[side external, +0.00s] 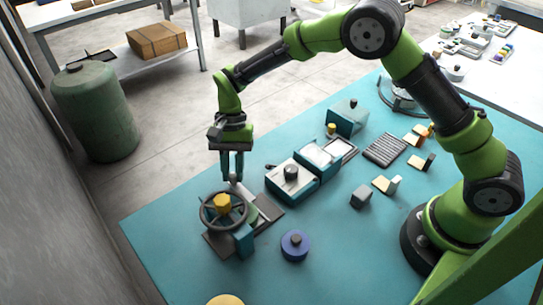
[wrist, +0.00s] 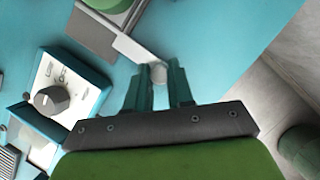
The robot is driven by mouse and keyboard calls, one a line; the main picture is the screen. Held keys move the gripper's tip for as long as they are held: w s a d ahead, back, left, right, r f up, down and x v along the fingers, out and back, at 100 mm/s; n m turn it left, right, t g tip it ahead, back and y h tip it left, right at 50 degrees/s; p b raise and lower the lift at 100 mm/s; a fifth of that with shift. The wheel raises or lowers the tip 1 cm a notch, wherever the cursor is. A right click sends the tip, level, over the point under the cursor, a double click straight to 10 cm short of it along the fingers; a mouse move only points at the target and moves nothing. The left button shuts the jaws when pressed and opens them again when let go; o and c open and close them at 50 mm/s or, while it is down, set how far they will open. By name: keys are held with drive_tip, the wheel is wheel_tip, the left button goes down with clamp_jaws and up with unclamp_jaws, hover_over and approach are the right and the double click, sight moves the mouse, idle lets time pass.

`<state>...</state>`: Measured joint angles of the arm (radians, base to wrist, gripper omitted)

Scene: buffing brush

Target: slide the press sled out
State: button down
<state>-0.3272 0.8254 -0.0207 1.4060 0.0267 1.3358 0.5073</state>
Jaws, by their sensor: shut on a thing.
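The press stands at the front left of the teal table, with a dark handwheel (side external: 224,211) and a yellow hub (side external: 222,201) on top. The press sled (wrist: 122,42) is a light grey strip with a round grey knob (wrist: 158,72) at its end. My gripper (side external: 233,181) points down at the back of the press. In the wrist view my gripper (wrist: 158,80) has its fingers on both sides of the knob and is shut on it. A green round piece (wrist: 108,4) sits at the sled's other end, partly cut off by the frame. The handwheel hides part of the sled.
A teal box with a dark dial (side external: 291,172) stands right of the press; the dial (wrist: 48,98) also shows in the wrist view. A blue round piece (side external: 295,245) lies in front. Bare table lies behind the press, up to the table's edge.

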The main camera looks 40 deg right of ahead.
drive_tip(key=d, duration=0.4)
drive_tip(key=shift+d, duration=0.1)
drive_tip(key=c, duration=1)
unclamp_jaws()
drive_tip(key=v, duration=1.7)
